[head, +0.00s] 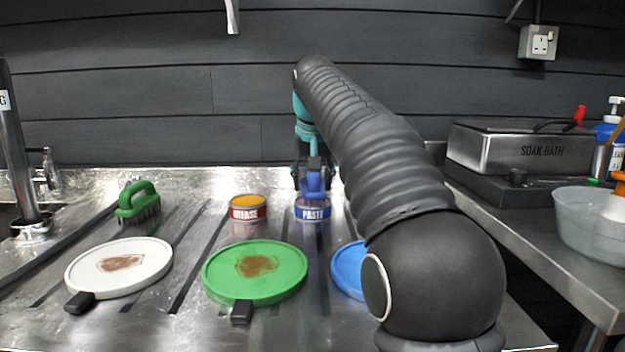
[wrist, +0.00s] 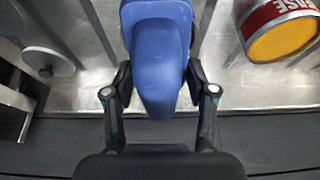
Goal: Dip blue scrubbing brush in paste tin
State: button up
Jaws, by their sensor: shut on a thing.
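My gripper (wrist: 160,92) is shut on the blue scrubbing brush (wrist: 158,60), whose smooth blue body fills the middle of the wrist view. In the head view the brush (head: 313,184) is held upright directly over the paste tin (head: 313,214), a small tin with a blue and white PASTE label. The brush's lower end meets the tin's rim line in the picture. Its bristles are hidden, and I cannot tell whether they touch the paste. The tin's opening is mostly covered by the brush.
The grease tin (head: 248,208) stands open just left of the paste tin. White (head: 85,271), green (head: 220,280) and blue (head: 346,268) round plates lie in front. A soak bath (head: 519,151) stands right; a tap (head: 20,150) stands left.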

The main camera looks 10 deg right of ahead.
notch_tip(320, 180, up, 3)
jog(key=p, duration=0.3)
jog(key=shift+f, duration=0.2)
jog(key=shift+r, duration=2.15)
